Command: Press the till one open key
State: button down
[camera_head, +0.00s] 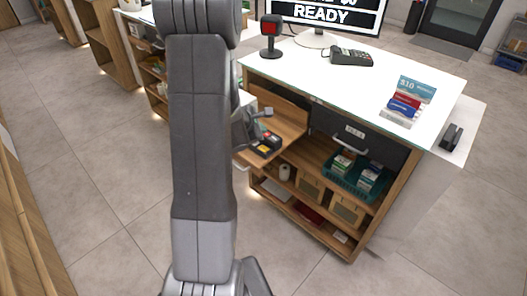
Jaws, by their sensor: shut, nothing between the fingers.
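The till's screen (326,13) stands at the back of the white counter and reads READY; its top is cut off. No key marked as the till one open key can be made out. My gripper (266,113) shows as a small grey and dark shape just right of my arm, partly hidden behind it. It is shut and empty, over the open wooden drawer (290,124) at the counter's left end. A black box (267,143) with small red and yellow spots is close below it; I cannot tell whether they touch.
On the white counter (330,85) are a red-faced scanner (270,37), a card terminal (351,57) and a card stand (405,100). A teal basket (349,181) of boxes sits on the shelf below. My arm hides much of the left-centre. Floor is clear in front.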

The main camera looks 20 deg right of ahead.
notch_tip(320, 180, down, 4)
jog(key=shift+f+b, duration=0.2)
jog(key=shift+b, duration=1)
jog(key=shift+f+b, duration=0.7)
jog(key=shift+b, duration=0.25)
jog(key=shift+f+b, duration=0.75)
jog(key=shift+b, duration=0.65)
dwell(0.7)
jog(key=shift+r, duration=0.1)
jog(key=shift+r+p, duration=0.4)
jog(key=shift+r, duration=0.4)
jog(key=shift+r+p, duration=1.75)
jog(key=shift+r, duration=0.7)
jog(key=shift+f, duration=0.1)
